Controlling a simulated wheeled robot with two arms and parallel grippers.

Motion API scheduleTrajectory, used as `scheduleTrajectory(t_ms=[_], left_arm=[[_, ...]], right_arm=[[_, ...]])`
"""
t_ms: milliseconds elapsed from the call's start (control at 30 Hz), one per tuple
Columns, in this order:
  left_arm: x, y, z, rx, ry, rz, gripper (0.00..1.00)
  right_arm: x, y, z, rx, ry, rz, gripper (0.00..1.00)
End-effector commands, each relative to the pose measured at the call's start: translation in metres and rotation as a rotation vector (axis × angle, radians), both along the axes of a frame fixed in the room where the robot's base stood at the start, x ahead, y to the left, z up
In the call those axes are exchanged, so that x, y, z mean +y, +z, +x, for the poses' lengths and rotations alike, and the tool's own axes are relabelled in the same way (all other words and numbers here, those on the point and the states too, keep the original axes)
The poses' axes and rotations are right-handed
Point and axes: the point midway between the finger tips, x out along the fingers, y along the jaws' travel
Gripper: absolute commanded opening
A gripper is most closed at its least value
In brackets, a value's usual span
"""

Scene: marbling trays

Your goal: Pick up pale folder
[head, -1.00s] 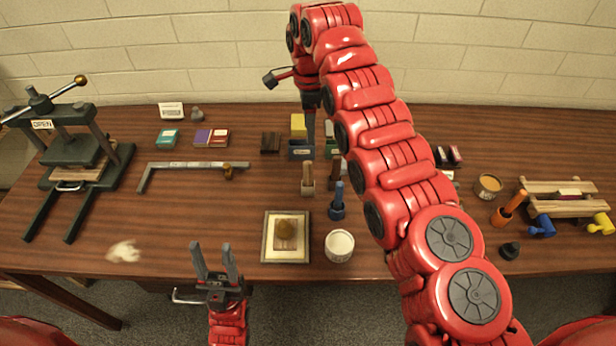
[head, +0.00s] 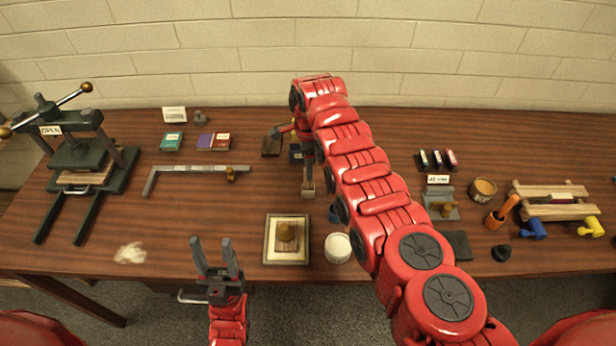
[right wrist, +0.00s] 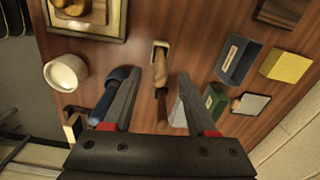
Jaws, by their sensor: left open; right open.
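No thing is plainly readable as a pale folder. A slim brown tool (right wrist: 161,72) stands in a small light wooden holder (right wrist: 160,46) in the right wrist view. The holder also shows in the head view (head: 307,191). My right gripper (right wrist: 157,75) is open, pointing down, with its fingers on either side of the brown tool and no visible grip on it. In the head view my right arm partly hides this spot. My left gripper (head: 217,243) is open and empty by the table's front edge.
A blue-handled tool (right wrist: 113,82) stands close beside one right finger; a green box (right wrist: 213,103) is by the other. A white pot (head: 338,247) and framed tray (head: 266,240) are in front. A press (head: 122,170) stands left. Table front left is mostly clear.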

Motion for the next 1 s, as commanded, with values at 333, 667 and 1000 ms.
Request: scheduleTrajectory(t_ms=[333, 667, 1000], left_arm=[[0.0, -0.002, 0.0, 0.001, 0.0, 0.0, 0.5], [0.0, -0.002, 0.0, 0.0, 0.0, 0.0, 0.5], [0.0, -0.002, 0.0, 0.0, 0.0, 0.0, 0.5]], right_arm=[[0.0, -0.019, 0.001, -0.001, 0.0, 0.0, 0.58], [0.0, -0.019, 0.001, -0.001, 0.0, 0.0, 0.34], [0.0, -0.019, 0.001, 0.0, 0.0, 0.0, 0.0]])
